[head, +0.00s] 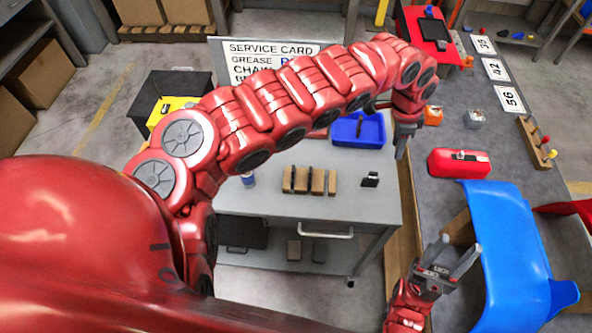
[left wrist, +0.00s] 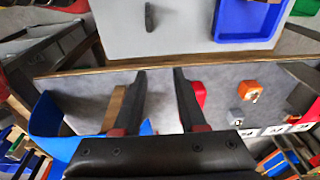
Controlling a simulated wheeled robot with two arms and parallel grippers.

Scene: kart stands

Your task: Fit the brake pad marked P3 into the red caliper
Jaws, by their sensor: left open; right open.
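A red block with a grey slotted top, seemingly the caliper (head: 459,163), lies on the grey surface at the right; in the left wrist view its red edge (left wrist: 199,94) shows behind a finger. A small dark pad (head: 370,180) stands alone on the grey table and also shows in the left wrist view (left wrist: 149,17). Several dark pieces stand in a wooden rack (head: 309,187). No P3 mark is readable. My left gripper (head: 402,145) is open and empty, between pad and caliper; its fingers spread in the left wrist view (left wrist: 160,76). My right gripper (head: 457,257) is open and empty, below the caliper.
A blue tray (head: 358,131) sits at the back of the table (head: 300,206). A blue kart panel (head: 510,250) stands beside my right gripper. An orange block (head: 433,115), a grey cube (head: 474,119) and number cards (head: 509,99) lie beyond. My left arm hides part of the service card (head: 262,50).

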